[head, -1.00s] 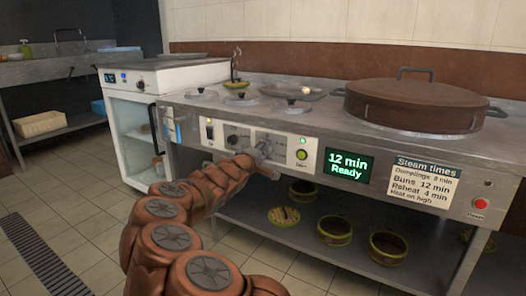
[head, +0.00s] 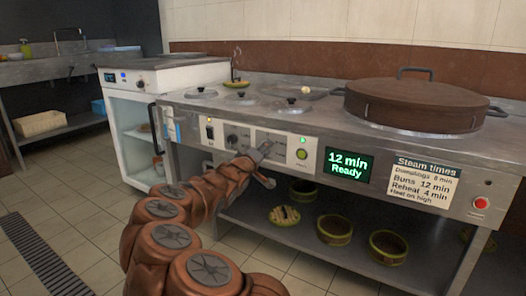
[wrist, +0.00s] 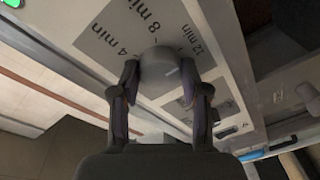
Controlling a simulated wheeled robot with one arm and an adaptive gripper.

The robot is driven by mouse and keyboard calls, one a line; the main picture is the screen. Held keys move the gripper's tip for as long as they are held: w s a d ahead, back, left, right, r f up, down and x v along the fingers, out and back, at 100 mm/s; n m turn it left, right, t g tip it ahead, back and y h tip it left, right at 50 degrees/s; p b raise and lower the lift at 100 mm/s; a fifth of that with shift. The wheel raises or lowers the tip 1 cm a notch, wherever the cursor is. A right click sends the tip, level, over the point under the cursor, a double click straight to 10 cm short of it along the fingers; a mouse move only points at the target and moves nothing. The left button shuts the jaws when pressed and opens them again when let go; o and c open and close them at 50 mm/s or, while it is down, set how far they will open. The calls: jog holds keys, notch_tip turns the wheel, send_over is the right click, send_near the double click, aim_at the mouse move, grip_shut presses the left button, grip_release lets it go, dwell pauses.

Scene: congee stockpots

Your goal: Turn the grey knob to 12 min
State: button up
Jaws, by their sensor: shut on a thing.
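The grey knob (wrist: 158,66) sits on a dial plate marked 4 min, 8 min and 12 min in the wrist view. My gripper (wrist: 160,72) is shut on it, one finger on each side. A pale mark shows on the knob, but I cannot tell exactly which label it points to. In the head view my gripper (head: 262,150) is at the control panel and mostly hides the knob. The green display (head: 348,165) to the right of the panel reads "12 min Ready".
A steam times card (head: 425,180) lists Buns 12 min. A round button with a green light above it (head: 302,155) is close right of my gripper, and a dark knob (head: 232,141) close left. A red button (head: 481,203) is far right. Bowls stand on the lower shelf.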

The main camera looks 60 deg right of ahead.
jog(key=o, duration=1.1)
jog(key=shift+o, duration=0.2)
jog(key=shift+a, duration=0.1)
jog(key=s+a, duration=0.2)
jog(key=a, duration=0.9)
jog(key=shift+a, duration=0.3)
